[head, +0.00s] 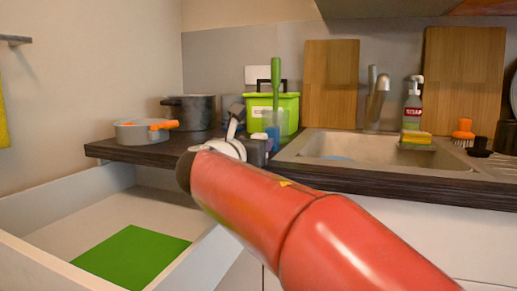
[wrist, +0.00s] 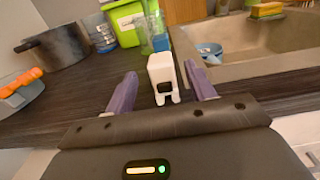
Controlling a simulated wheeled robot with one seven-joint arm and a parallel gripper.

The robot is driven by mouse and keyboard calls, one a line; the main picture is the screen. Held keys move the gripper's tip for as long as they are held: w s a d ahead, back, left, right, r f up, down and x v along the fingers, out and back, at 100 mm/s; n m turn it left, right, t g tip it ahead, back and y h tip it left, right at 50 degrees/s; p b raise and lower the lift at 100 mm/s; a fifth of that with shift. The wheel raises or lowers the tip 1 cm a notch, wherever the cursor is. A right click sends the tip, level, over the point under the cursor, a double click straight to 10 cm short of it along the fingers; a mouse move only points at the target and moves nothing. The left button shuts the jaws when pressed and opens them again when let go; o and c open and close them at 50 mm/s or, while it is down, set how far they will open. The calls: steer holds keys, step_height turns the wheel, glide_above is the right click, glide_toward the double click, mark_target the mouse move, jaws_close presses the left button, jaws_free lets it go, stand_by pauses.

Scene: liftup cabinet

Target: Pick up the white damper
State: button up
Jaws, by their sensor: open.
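The white damper (wrist: 161,72) is a small blocky white piece with a dark opening and two short prongs at its near end. In the wrist view it is at the middle, just above or on the dark countertop; I cannot tell whether it rests on it. My gripper (wrist: 162,76) is open, with one purple finger on each side of the damper and a visible gap on both sides. In the head view my red arm reaches to the counter edge and hides most of the gripper; I cannot clearly pick out the damper there.
The dark countertop (head: 150,153) holds a grey pan (head: 138,132), a dark pot (head: 190,112) and a green bin (head: 262,101). A blue cup (wrist: 160,42) stands just behind the damper. The sink (head: 350,146) is to the right. An open white drawer (head: 70,226) is at lower left.

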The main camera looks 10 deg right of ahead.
steer(key=x, duration=0.5)
steer(key=shift+w+d, duration=0.2)
steer(key=shift+d, duration=0.1)
steer(key=c, duration=1)
steer(key=shift+r, duration=0.1)
steer(key=shift+c, duration=0.2)
step_height(320, 180, up, 28)
steer(key=p, duration=0.9)
steer(key=shift+s, duration=0.1)
